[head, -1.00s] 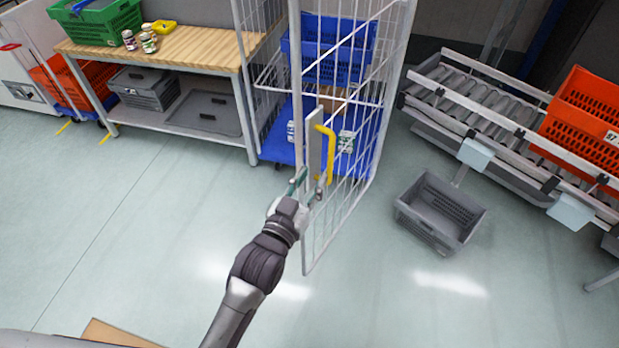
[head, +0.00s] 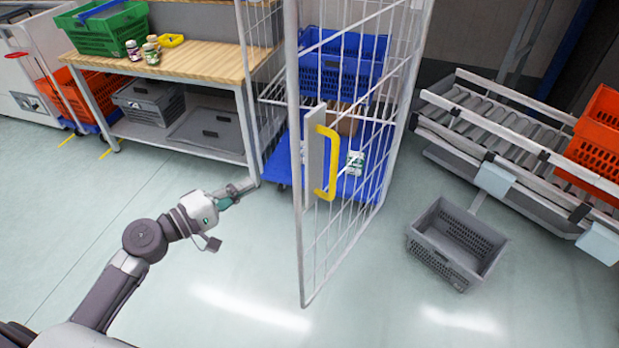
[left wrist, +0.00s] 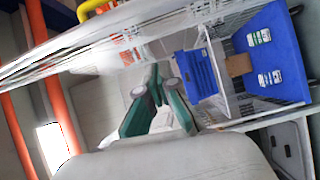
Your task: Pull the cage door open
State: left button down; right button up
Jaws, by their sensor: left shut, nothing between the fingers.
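The cage door (head: 340,240) is a white wire-mesh panel with a yellow handle (head: 328,163) on a grey plate. It stands swung out from the cage (head: 258,75) toward me, so the cage front is partly open. My left gripper (head: 252,184) is to the left of the door's free edge, apart from the handle, and holds nothing. In the left wrist view its green fingers (left wrist: 157,90) are together. The door also crosses the top of that view (left wrist: 85,45), with part of the yellow handle (left wrist: 95,8). My right gripper is out of view.
A grey crate (head: 457,243) lies on the floor right of the door. A roller conveyor (head: 500,125) is at right, a workbench (head: 165,62) at left.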

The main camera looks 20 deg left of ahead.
aim_at(296, 173)
pick_arm(q)
jog(key=w+d+p, duration=0.1)
jog(key=w+d, duration=0.1)
jog(key=d, duration=0.1)
jog(key=w+d+p, duration=0.2)
jog(key=d, duration=0.1)
jog(key=w+d+p, duration=0.2)
jog(key=d, duration=0.1)
jog(key=shift+w+r, duration=0.35)
jog(key=shift+r, duration=0.05)
jog(key=shift+d+f, duration=0.1)
jog(key=shift+d, duration=0.05)
